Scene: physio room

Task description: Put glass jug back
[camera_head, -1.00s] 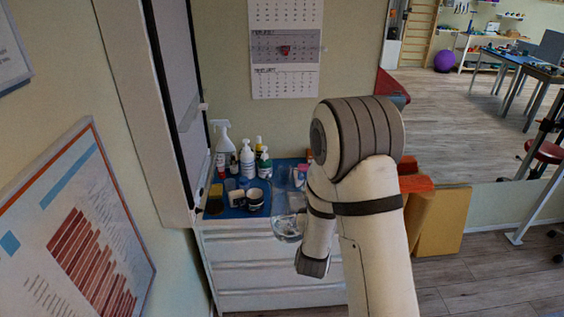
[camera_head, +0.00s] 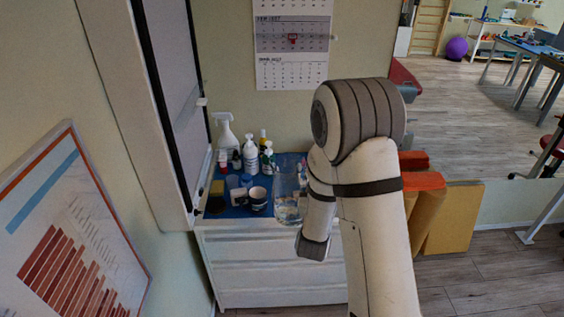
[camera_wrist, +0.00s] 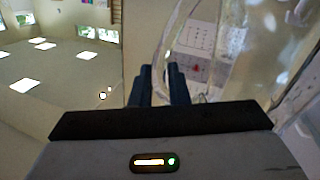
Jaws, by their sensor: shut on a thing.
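The clear glass jug (camera_head: 288,208) shows just left of my arm in the head view, in front of the right part of the cabinet's blue top. Its right side is hidden by my arm. In the wrist view the glass jug (camera_wrist: 222,60) fills the upper right, close to the camera. My gripper (camera_wrist: 163,85) has its two dark fingers close together at the jug's left side, shut on it. I cannot tell whether the jug's base touches the cabinet top.
The white drawer cabinet (camera_head: 270,262) carries a spray bottle (camera_head: 227,135), several pump bottles, a dark mug (camera_head: 257,197) and a yellow sponge (camera_head: 217,188) on its left. A tall white-framed panel (camera_head: 165,110) borders it on the left. Orange and tan blocks (camera_head: 450,215) stand right.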

